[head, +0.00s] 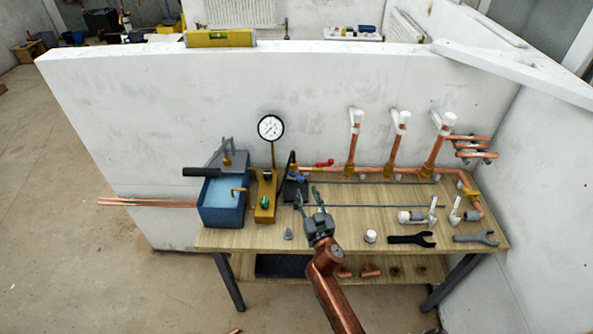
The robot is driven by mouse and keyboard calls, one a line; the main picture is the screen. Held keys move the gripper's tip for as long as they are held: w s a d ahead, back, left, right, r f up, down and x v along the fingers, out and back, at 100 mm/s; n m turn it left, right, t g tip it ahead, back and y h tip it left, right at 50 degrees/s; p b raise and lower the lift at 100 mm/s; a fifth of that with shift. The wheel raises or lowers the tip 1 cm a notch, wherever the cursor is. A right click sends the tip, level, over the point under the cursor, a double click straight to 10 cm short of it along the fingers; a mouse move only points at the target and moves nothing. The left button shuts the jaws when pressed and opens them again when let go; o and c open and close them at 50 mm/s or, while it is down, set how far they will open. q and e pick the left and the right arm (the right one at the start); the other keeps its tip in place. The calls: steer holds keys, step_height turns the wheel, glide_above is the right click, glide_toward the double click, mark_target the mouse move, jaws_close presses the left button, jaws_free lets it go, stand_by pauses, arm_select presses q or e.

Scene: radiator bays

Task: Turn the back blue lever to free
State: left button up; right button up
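A small blue part (301,179), which may be the blue lever, shows at the left end of the copper pipe, beside a dark block (289,191). It is too small to tell which way it is turned, and I cannot make out a second blue lever. My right gripper (308,193) is over the workbench (345,220), just in front of the blue part. Its two fingers are spread, with nothing visible between them. The gripper seems apart from the blue part, but the gap is hard to judge. My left gripper is not in view.
A red lever (325,163) sits just right of the blue part. A pressure gauge (270,128) stands above a brass-coloured block (265,200), beside a blue water tank (223,207). Copper risers (352,145) with white caps stand behind. Wrenches (411,240) lie at front right.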

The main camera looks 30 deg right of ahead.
mark_target(303, 181)
steer(key=shift+w, duration=1.15)
steer(key=x, duration=0.4)
steer(key=shift+w+d+b, duration=0.3)
steer(key=shift+d+b, duration=0.05)
steer(key=shift+d, duration=0.05)
steer(key=shift+w+d, duration=0.15)
steer(key=shift+w, duration=0.2)
steer(key=shift+w+r, duration=0.1)
steer(key=shift+w, duration=0.2)
steer(key=c, duration=0.7)
jaws_close()
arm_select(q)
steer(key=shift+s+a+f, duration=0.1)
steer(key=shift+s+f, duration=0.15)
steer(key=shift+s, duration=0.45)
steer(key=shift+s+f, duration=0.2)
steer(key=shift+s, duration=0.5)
